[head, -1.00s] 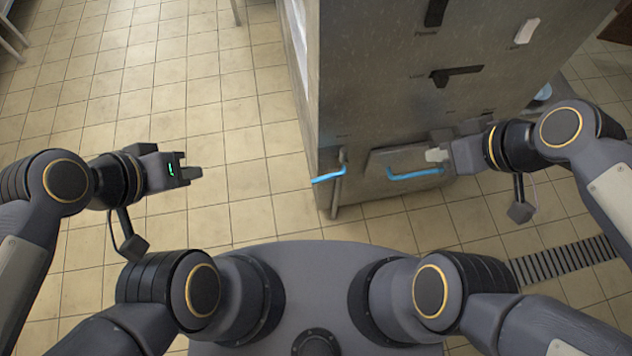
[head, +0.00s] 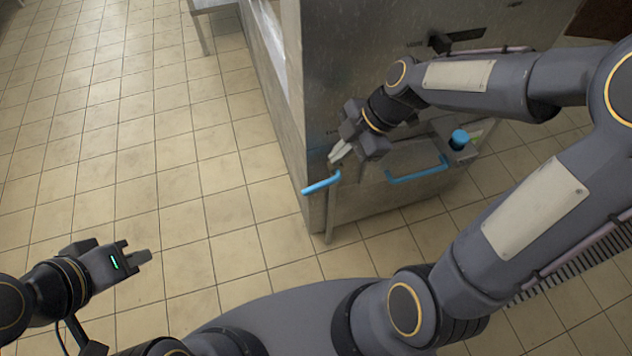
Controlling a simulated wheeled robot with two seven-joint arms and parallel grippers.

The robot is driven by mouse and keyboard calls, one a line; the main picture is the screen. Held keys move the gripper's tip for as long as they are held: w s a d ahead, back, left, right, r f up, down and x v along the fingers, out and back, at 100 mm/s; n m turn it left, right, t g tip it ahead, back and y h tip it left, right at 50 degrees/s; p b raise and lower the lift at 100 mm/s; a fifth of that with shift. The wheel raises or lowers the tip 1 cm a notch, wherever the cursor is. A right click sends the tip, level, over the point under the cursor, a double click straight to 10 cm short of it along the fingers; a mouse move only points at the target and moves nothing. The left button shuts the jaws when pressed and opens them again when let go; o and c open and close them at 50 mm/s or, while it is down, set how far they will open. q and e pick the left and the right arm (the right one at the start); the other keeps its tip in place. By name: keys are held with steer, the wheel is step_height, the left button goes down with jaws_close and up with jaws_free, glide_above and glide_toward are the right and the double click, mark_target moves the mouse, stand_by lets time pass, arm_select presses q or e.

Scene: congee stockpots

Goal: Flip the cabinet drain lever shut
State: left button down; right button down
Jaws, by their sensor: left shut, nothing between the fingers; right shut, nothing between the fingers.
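The drain lever is a blue handle (head: 321,185) low on the left corner of the steel cabinet (head: 350,65). It sticks out to the left past the corner, above a vertical drain pipe (head: 331,218). My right gripper (head: 335,158) is shut and empty. Its fingertips are just above the right end of the lever; I cannot tell whether they touch it. The gripper and wrist hide part of the cabinet front behind the lever. My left gripper (head: 143,257) is shut and empty, over the floor at the lower left, well away from the cabinet.
A second blue handle (head: 417,172) sits on a panel right of the lever. A blue-capped container (head: 459,140) stands at the cabinet's right. A black handle (head: 455,38) is higher up. The tiled floor (head: 180,140) to the left is clear.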

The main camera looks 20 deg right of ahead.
steer(key=b, duration=0.3)
glide_above(310, 189)
steer(key=s+d, duration=0.2)
step_height(310, 189, down, 8)
steer(key=f, duration=0.2)
steer(key=w+f+b, duration=0.1)
steer(key=shift+w+a+f, duration=0.1)
steer(key=shift+f, duration=0.25)
steer(key=shift+w+d+f, duration=0.15)
steer(key=shift+d+f, duration=0.05)
steer(key=shift+f, duration=0.2)
